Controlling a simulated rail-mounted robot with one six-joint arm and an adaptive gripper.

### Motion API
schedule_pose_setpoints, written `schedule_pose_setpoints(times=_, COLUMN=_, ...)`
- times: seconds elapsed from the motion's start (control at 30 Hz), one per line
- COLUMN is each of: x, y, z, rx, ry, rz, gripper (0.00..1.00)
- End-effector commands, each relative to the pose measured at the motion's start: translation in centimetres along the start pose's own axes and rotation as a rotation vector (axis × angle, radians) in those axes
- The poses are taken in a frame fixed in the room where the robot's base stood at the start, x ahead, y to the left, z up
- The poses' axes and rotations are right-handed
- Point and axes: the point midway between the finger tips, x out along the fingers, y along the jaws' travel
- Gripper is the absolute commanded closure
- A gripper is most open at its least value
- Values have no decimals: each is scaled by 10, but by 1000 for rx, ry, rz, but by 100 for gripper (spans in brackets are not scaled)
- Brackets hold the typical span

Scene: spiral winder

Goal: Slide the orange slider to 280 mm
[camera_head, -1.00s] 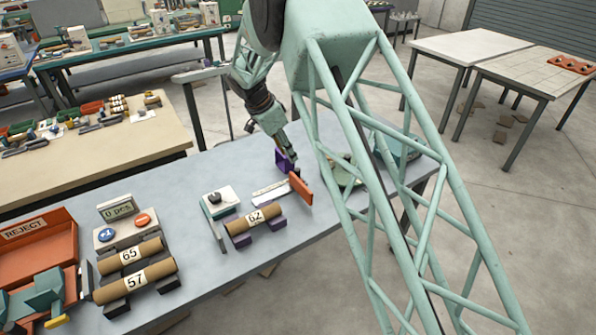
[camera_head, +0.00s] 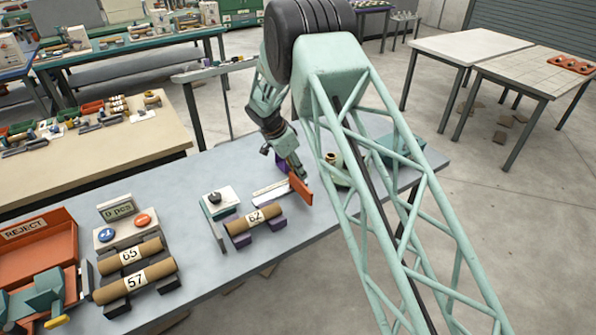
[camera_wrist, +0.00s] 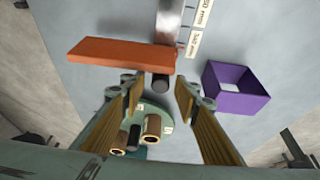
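The orange slider (camera_head: 301,190) is an upright plate at the right end of a pale rail (camera_head: 270,189) on the grey bench. In the wrist view the slider (camera_wrist: 115,52) lies across the top, beside a metal scale (camera_wrist: 170,22). The scale has mm labels (camera_wrist: 197,28) that I cannot read surely. A dark round knob (camera_wrist: 160,83) sits at the slider's right end. My gripper (camera_wrist: 160,90) is open, with its fingertips apart on either side of the knob. In the head view my gripper (camera_head: 297,171) is close to the slider, and its fingertips are partly hidden.
A purple open box (camera_wrist: 235,90) stands right of the slider in the wrist view. A round green holder (camera_wrist: 147,120) with brown tubes shows between my fingers. Tube 62 (camera_head: 255,220) rests on purple supports to the left.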

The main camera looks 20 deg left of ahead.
Motion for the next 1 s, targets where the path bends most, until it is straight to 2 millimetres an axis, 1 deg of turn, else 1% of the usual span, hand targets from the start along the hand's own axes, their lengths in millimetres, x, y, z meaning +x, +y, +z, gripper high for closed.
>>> schedule_pose_setpoints(times=0.13, x=3, y=0, z=0, rx=0, ry=0, rz=0, gripper=71)
schedule_pose_setpoints(times=0.4, x=4, y=0, z=0, rx=0, ry=0, rz=0, gripper=71)
schedule_pose_setpoints(times=0.47, x=4, y=0, z=0, rx=0, ry=0, rz=0, gripper=76)
schedule_pose_setpoints(times=0.73, x=4, y=0, z=0, rx=0, ry=0, rz=0, gripper=100)
schedule_pose_setpoints(times=1.0, x=3, y=0, z=4, rx=0, ry=0, rz=0, gripper=100)
